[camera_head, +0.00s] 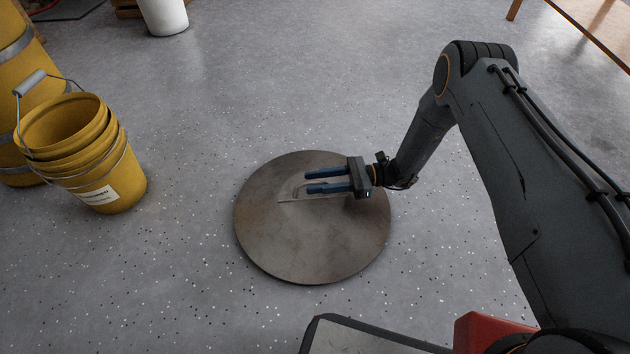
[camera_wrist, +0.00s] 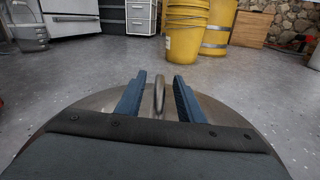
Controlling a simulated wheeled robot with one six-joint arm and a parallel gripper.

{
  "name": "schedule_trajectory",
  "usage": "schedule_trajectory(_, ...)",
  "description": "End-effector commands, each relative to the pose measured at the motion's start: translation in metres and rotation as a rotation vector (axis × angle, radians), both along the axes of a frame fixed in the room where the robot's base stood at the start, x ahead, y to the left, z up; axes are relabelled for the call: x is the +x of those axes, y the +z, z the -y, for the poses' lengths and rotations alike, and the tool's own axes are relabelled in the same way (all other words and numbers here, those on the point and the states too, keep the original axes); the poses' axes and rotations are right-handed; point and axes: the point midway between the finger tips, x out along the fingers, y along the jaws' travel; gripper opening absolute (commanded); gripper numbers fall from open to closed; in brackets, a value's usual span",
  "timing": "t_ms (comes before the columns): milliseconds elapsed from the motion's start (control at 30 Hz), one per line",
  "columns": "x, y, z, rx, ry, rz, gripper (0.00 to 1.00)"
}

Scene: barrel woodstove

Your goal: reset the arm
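My gripper (camera_head: 308,181) reaches in from the right over a round dull metal disc (camera_head: 300,245) lying flat on the floor. Its two blue fingers are parallel and apart. In the wrist view, a thin upright metal handle (camera_wrist: 159,97) on the disc shows between the fingers, with a gap on each side. The gripper is open and holds nothing. The fingers appear low over the disc; whether they touch it cannot be told. Part of the disc is hidden under the gripper. My arm is stretched out and bent down to the disc.
Stacked yellow buckets (camera_head: 110,180) stand left of the disc, beside a larger yellow container (camera_head: 20,180). A white bucket (camera_head: 163,15) is at the back, and a wooden table (camera_head: 595,25) at the upper right. The speckled floor around the disc is clear.

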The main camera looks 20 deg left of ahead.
Motion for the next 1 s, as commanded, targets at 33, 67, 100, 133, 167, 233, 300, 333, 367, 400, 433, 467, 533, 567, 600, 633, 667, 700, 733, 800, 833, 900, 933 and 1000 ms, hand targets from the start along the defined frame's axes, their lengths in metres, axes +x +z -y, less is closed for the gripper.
schedule_trajectory(33, 0.004, 0.002, 0.007, 0.001, -0.003, 0.001, 0.34)
schedule_trajectory(67, 0.005, 0.002, 0.011, 0.001, -0.004, 0.001, 0.34)
schedule_trajectory(100, 0.008, 0.003, 0.016, 0.001, -0.004, 0.001, 0.34)
schedule_trajectory(133, 0.010, 0.003, 0.021, 0.002, -0.004, 0.002, 0.34)
schedule_trajectory(167, 0.013, 0.003, 0.026, 0.001, -0.005, 0.002, 0.34)
schedule_trajectory(233, 0.018, 0.004, 0.036, 0.001, -0.005, 0.002, 0.34)
schedule_trajectory(300, 0.022, 0.004, 0.046, 0.002, -0.004, 0.001, 0.34)
schedule_trajectory(333, 0.024, 0.005, 0.049, 0.002, -0.004, 0.001, 0.34)
schedule_trajectory(367, 0.025, 0.005, 0.053, 0.002, -0.003, 0.001, 0.34)
schedule_trajectory(400, 0.027, 0.005, 0.056, 0.002, -0.003, 0.001, 0.34)
schedule_trajectory(433, 0.028, 0.004, 0.059, 0.003, -0.002, 0.001, 0.34)
schedule_trajectory(467, 0.029, 0.004, 0.061, 0.003, -0.002, 0.001, 0.34)
schedule_trajectory(533, 0.030, 0.004, 0.063, 0.003, -0.002, 0.001, 0.34)
schedule_trajectory(567, 0.031, 0.004, 0.064, 0.003, -0.002, 0.001, 0.34)
schedule_trajectory(600, 0.031, 0.004, 0.065, 0.003, -0.002, 0.001, 0.34)
schedule_trajectory(633, 0.031, 0.004, 0.065, 0.003, -0.001, 0.001, 0.34)
schedule_trajectory(667, 0.031, 0.004, 0.065, 0.003, -0.001, 0.001, 0.34)
schedule_trajectory(700, 0.031, 0.004, 0.065, 0.003, -0.001, 0.001, 0.34)
schedule_trajectory(733, 0.031, 0.004, 0.065, 0.003, 0.000, 0.001, 0.34)
schedule_trajectory(800, 0.031, 0.009, 0.063, -0.001, 0.007, 0.008, 0.34)
schedule_trajectory(833, 0.031, 0.012, 0.062, -0.004, 0.014, 0.015, 0.34)
schedule_trajectory(900, 0.030, 0.026, 0.058, -0.018, 0.039, 0.040, 0.34)
schedule_trajectory(933, 0.029, 0.033, 0.056, -0.027, 0.053, 0.054, 0.34)
schedule_trajectory(1000, 0.025, 0.055, 0.049, -0.050, 0.099, 0.098, 0.34)
